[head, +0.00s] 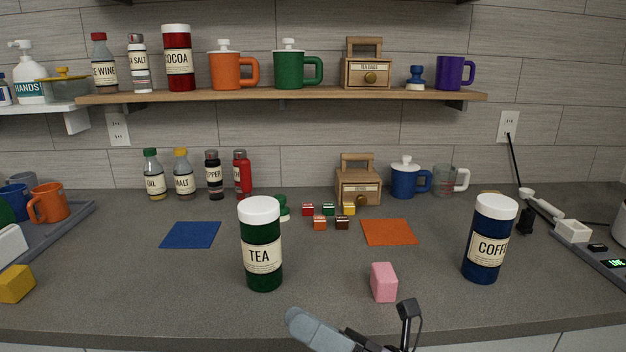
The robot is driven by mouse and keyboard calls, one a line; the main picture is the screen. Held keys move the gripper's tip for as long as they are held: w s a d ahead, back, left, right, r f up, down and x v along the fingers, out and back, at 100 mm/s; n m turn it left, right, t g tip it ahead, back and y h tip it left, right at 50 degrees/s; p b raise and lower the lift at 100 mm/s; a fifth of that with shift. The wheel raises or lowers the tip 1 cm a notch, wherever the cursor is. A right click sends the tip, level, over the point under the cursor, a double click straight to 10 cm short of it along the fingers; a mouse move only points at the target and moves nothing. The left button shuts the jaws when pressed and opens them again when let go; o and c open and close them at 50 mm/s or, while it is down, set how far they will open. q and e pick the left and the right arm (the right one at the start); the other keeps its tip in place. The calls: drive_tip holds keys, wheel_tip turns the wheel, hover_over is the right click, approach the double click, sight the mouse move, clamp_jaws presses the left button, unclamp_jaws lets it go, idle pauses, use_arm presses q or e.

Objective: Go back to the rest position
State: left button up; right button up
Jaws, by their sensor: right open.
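My right gripper (408,310) shows at the bottom edge, in front of the counter's front edge. Its dark finger parts stand up there, open and empty, apart from everything on the counter. The lower part of it is cut off by the frame. A pink block (384,282) lies on the counter just behind it. My left gripper is not in view.
A green TEA jar (261,243) and a blue COFFEE jar (489,238) stand upright near the front of the counter (336,264). Blue (190,234) and orange (389,232) mats lie behind. Small blocks (320,223) sit between them. A shelf (280,95) hangs above.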

drive_tip(key=w+d+f+m+t+h, duration=0.1)
drive_tip(key=d+f+m+t+h, duration=0.6)
drive_tip(key=m, duration=0.7)
drive_tip(key=d+f+m+t+h, duration=0.55)
drive_tip(key=f+m+h, duration=0.3)
drive_tip(key=m, duration=0.55)
drive_tip(key=s+d+f+m+g+h, duration=0.2)
drive_tip(key=s+d+f+m+g, duration=0.2)
drive_tip(key=s+f+m, duration=0.2)
drive_tip(key=s+d+f+m+g+h+p, duration=0.1)
drive_tip(key=s+d+f+m+g+h, duration=0.2)
drive_tip(key=s+f, duration=0.4)
wheel_tip(320, 180, down, 4)
drive_tip(key=d+m+g, duration=0.1)
drive_tip(key=m, duration=0.1)
drive_tip(key=shift+s+d+m, duration=0.15)
drive_tip(key=shift+s+m, duration=0.2)
drive_tip(key=shift+m, duration=0.05)
